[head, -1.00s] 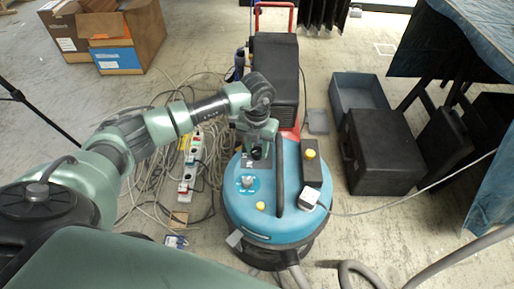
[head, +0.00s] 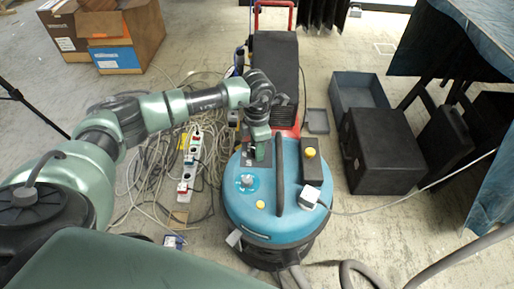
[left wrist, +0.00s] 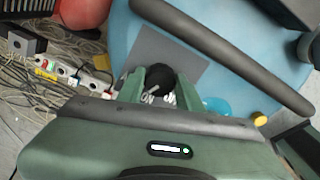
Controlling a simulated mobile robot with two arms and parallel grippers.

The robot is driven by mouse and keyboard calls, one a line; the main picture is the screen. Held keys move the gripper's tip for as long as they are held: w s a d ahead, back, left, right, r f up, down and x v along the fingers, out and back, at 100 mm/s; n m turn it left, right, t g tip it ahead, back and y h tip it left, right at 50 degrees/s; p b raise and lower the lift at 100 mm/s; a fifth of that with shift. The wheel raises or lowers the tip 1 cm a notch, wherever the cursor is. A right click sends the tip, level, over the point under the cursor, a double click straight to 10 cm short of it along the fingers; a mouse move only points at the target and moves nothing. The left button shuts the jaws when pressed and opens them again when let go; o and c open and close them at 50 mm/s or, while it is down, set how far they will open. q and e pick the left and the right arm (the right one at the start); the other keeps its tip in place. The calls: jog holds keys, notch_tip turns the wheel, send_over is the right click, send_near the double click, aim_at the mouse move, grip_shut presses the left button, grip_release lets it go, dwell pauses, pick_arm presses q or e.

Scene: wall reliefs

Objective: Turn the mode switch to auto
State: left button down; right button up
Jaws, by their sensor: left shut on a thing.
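The mode switch is a black knob (left wrist: 159,77) on a dark grey plate (left wrist: 170,50) on top of a round blue vacuum machine (head: 300,215). White lettering, partly readable as "ON", shows by the knob in the left wrist view. My left gripper (left wrist: 160,88) is shut on the knob, one green finger on each side. In the head view my left gripper (head: 262,155) points down at the plate (head: 246,158) and hides the knob. The switch's setting cannot be read. My right gripper is not in view.
A dark curved handle (head: 279,175) stands close right of the gripper. A grey dial (head: 247,180) and a yellow button (head: 260,204) sit nearer. A power strip (head: 188,165) and tangled cables lie left. A black case (head: 385,150) stands right.

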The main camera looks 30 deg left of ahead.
pick_arm(q)
jog(key=shift+m, duration=1)
jog(key=shift+m+b, duration=0.4)
jog(key=shift+m, duration=2.1)
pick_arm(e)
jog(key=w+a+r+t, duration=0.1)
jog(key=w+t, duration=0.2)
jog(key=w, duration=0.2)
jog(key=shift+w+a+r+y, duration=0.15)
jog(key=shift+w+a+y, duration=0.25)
pick_arm(q)
jog(key=c, duration=0.9)
grip_release()
